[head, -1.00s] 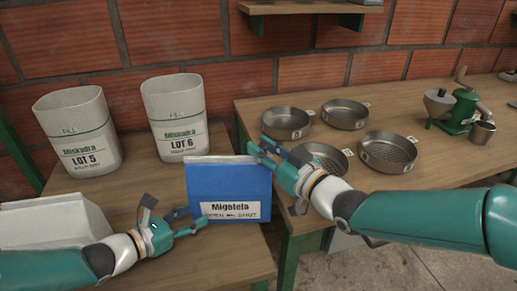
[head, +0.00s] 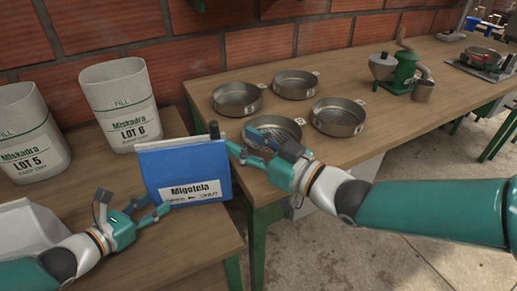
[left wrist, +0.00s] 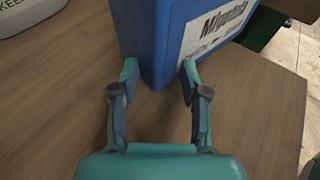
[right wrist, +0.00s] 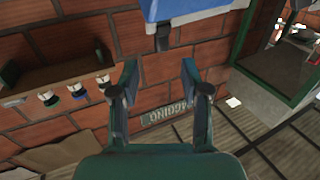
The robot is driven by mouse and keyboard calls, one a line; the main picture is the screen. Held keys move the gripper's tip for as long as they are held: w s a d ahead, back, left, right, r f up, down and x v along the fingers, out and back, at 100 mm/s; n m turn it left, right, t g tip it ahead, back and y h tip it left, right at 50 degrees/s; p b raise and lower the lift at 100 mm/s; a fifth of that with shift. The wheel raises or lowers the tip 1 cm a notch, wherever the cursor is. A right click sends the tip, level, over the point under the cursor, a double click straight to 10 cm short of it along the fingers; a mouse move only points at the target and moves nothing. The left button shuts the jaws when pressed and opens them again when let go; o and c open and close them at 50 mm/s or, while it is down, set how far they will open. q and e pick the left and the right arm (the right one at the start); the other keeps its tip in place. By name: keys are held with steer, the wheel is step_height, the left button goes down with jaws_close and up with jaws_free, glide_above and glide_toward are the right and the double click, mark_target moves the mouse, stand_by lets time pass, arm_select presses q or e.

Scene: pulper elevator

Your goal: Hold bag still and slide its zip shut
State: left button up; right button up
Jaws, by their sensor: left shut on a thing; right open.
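The blue bag (head: 182,166) stands upright on the left table, with a pale top edge and a white "Migotela" label. It also shows in the left wrist view (left wrist: 165,35) and at the top of the right wrist view (right wrist: 185,10). A dark pull (head: 214,130), likely the zip's, stands at its top right corner; it shows in the right wrist view (right wrist: 163,36) beyond the fingertips. My left gripper (head: 153,206) is shut on the bag's lower left side. My right gripper (head: 240,143) is open and empty, just right of the pull and apart from it.
Two white sacks, LOT 5 (head: 30,135) and LOT 6 (head: 120,105), stand behind the bag. A white box (head: 30,235) is at the lower left. Several round metal pans (head: 338,118) and a green grinder (head: 400,72) stand on the right table. A gap separates the tables.

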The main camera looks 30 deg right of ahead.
arm_select(q)
steer(key=shift+s+d, duration=0.1)
steer(key=shift+d, duration=0.15)
arm_select(e)
steer(key=shift+v, duration=1.7)
arm_select(q)
steer(key=o, duration=0.9)
steer(key=shift+o, duration=0.2)
steer(key=shift+a, duration=0.1)
